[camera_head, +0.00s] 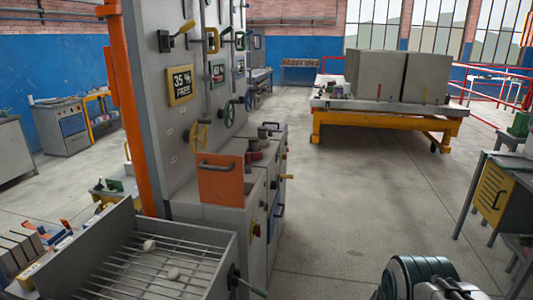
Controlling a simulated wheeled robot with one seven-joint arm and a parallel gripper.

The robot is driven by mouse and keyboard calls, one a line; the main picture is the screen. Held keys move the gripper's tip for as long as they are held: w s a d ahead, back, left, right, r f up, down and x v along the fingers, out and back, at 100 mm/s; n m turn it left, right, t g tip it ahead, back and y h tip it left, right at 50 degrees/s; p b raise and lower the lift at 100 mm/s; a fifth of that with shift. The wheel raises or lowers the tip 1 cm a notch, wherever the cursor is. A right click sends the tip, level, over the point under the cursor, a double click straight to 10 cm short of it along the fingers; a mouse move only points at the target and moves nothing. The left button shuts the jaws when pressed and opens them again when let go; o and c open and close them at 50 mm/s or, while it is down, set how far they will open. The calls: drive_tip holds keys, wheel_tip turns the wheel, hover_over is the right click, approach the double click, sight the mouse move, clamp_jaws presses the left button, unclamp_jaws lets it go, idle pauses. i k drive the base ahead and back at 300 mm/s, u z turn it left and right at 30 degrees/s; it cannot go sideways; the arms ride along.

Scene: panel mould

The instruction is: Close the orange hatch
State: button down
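The orange hatch (220,184) is a flat square panel with a dark bar handle (216,166) near its top edge. It stands raised, roughly upright, at the near end of the grey cabinet (217,218) beside the tall panel. Its lower edge meets the cabinet top; the hinge itself is too small to make out. Part of my arm shows at the bottom right, well apart from the hatch. No gripper fingers are visible, and nothing touches the hatch.
A grey bin with a wire rack (150,262) and a lever stands in front of the cabinet at lower left. The tall panel (177,105) carries valves and handles. A yellow-legged table (385,118) stands behind. Open floor (340,200) lies right of the cabinet.

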sight(221, 177)
drive_tip(key=i, duration=1.1)
drive_tip(key=u, duration=0.45)
